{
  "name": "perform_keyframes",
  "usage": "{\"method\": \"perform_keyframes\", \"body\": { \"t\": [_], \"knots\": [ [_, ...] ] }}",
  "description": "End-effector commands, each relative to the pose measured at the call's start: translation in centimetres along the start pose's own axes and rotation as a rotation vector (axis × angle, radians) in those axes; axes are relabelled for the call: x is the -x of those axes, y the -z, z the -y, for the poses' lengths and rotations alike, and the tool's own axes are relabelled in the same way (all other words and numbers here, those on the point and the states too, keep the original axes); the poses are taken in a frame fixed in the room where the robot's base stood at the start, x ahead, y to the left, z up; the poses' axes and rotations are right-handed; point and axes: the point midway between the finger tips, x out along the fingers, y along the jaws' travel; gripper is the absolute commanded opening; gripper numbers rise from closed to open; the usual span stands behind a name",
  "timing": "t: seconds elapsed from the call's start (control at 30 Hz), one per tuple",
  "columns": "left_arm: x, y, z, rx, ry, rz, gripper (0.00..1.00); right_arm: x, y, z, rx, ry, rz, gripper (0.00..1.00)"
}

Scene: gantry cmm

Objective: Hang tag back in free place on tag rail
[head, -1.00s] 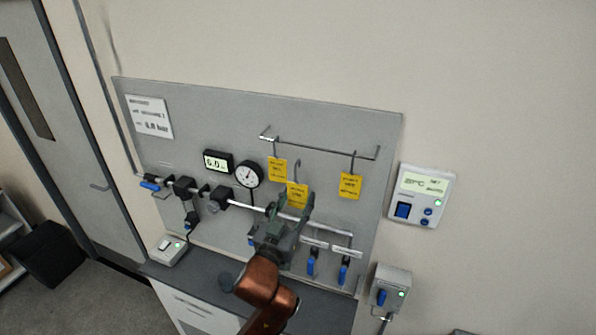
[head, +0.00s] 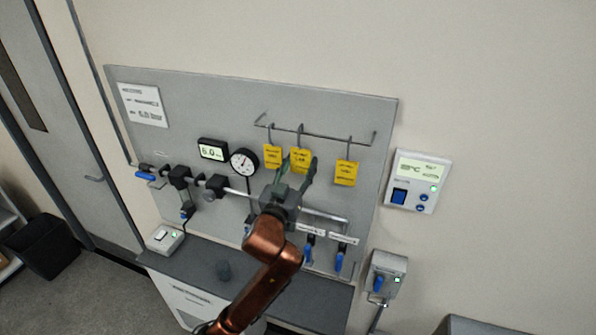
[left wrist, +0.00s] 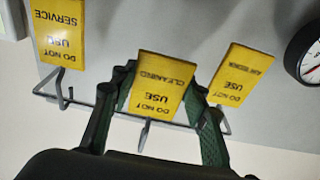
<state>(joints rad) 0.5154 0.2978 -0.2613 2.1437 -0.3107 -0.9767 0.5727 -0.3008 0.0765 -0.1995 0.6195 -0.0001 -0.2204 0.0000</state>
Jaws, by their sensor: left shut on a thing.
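My left gripper (head: 297,168) is shut on the middle yellow tag (head: 300,160), which hangs upright in front of the grey panel. This tag also shows between the green fingers in the left wrist view (left wrist: 158,84), with its wire hook (left wrist: 145,133) beyond its edge. In the head view the hook top is level with the tag rail (head: 335,139); I cannot tell whether it is over the bar or in front of it. Two other yellow tags hang on the rail, one at left (head: 272,156) and one at right (head: 345,173). My right gripper is not in view.
The gauge (head: 244,162) and digital display (head: 212,149) sit left of the tags. A pipe with blue-handled valves (head: 309,250) runs below. A wall controller (head: 418,182) is to the right. The rail stretch between the middle and right tags is clear.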

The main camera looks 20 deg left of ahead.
Motion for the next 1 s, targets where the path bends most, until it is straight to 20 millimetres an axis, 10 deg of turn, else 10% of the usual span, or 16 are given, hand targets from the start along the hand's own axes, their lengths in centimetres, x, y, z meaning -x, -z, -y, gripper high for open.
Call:
{"method": "perform_keyframes", "body": {
  "t": [1.0],
  "knots": [
    [-2.4, -2.7, 0.0, 0.0, -0.001, -0.001, 0.26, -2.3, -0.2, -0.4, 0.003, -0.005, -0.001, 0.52]
  ]
}}
